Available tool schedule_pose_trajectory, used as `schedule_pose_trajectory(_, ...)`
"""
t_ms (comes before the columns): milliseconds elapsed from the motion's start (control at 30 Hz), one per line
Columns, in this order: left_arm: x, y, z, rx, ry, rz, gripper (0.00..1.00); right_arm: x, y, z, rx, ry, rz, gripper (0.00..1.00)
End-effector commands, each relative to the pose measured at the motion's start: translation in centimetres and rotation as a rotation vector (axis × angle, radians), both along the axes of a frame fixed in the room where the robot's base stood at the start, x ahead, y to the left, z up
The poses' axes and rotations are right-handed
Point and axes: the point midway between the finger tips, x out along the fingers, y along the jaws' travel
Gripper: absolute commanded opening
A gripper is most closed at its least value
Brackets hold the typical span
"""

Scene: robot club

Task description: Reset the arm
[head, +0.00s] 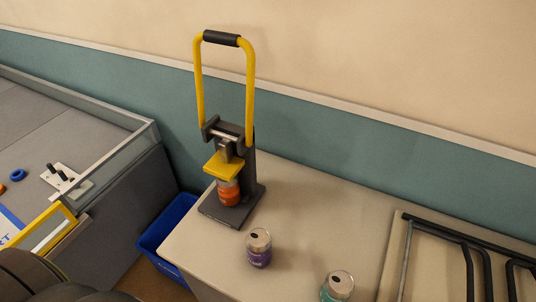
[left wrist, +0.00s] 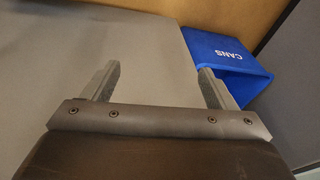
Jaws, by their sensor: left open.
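My left gripper (left wrist: 157,85) is open and empty in the left wrist view, its two fingers wide apart above the grey-beige counter top and near the blue bin. In the head view, dark rounded parts at the bottom left look like my left arm, but its fingers do not show there. My right gripper is in neither view. A can press (head: 222,150) with a raised yellow handle stands on the counter (head: 300,195). An orange can (head: 229,192) stands upright in the press under its yellow plate.
A purple can (head: 259,248) and a teal can (head: 338,287) stand upright on the counter. A black metal rack (head: 463,238) is at the right. A blue bin (head: 166,236), marked CANS in the left wrist view (left wrist: 228,55), stands left of the counter. A walled grey field (head: 90,110) lies farther left.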

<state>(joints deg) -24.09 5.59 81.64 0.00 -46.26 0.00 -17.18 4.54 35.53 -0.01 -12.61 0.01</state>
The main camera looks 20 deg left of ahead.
Motion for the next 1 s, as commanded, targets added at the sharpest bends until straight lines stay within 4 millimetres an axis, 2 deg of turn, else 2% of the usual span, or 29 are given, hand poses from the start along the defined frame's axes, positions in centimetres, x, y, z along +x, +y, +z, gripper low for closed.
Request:
schedule_pose_trajectory(33, -1.0, -0.1, -1.7, -0.004, 0.016, 0.001, 0.80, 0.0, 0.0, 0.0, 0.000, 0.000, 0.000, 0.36)
schedule_pose_trajectory(200, -4.5, -0.4, -6.4, -0.012, 0.044, 0.001, 0.80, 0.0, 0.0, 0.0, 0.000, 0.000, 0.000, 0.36)
schedule_pose_trajectory(400, -9.3, -0.9, -10.5, -0.022, 0.074, -0.001, 0.80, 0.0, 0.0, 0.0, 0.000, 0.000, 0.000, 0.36)
schedule_pose_trajectory(500, -11.4, -1.1, -11.7, -0.026, 0.087, -0.002, 0.80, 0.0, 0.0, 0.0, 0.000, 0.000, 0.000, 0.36)
schedule_pose_trajectory(633, -13.0, -1.3, -12.5, -0.028, 0.095, -0.002, 0.80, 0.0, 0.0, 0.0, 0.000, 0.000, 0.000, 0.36)
schedule_pose_trajectory(1000, -13.7, -1.4, -12.8, -0.029, 0.097, -0.002, 0.80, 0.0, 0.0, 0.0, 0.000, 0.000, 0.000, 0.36)
